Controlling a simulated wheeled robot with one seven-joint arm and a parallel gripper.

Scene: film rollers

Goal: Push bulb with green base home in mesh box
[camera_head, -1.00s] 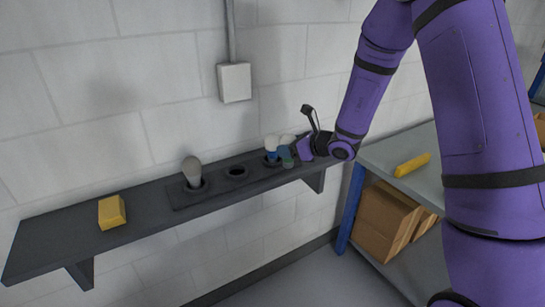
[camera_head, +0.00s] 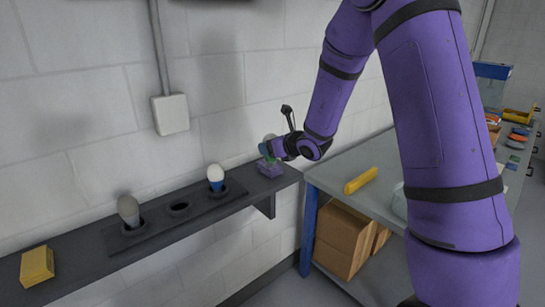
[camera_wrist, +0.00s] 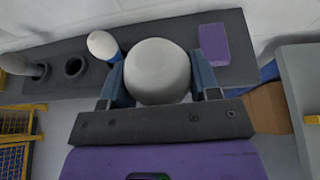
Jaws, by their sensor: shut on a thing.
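My gripper (camera_head: 268,150) is shut on a round white bulb (camera_wrist: 157,70), near the right end of the wall shelf. In the wrist view my gripper (camera_wrist: 160,82) has one finger on each side of the bulb. The bulb's base is hidden under its globe there, so I cannot see its colour. In the head view the bulb is mostly hidden by my gripper. Yellow mesh (camera_wrist: 16,158) shows at the lower left of the wrist view; I cannot tell whether it is the mesh box.
A black socket strip on the shelf (camera_head: 75,233) holds a grey bulb (camera_head: 128,208), an empty hole (camera_head: 179,208) and a blue-based white bulb (camera_head: 215,177). A purple block (camera_head: 270,167) lies by my gripper. A yellow block (camera_head: 37,265) lies left; a table (camera_head: 330,172) stands right.

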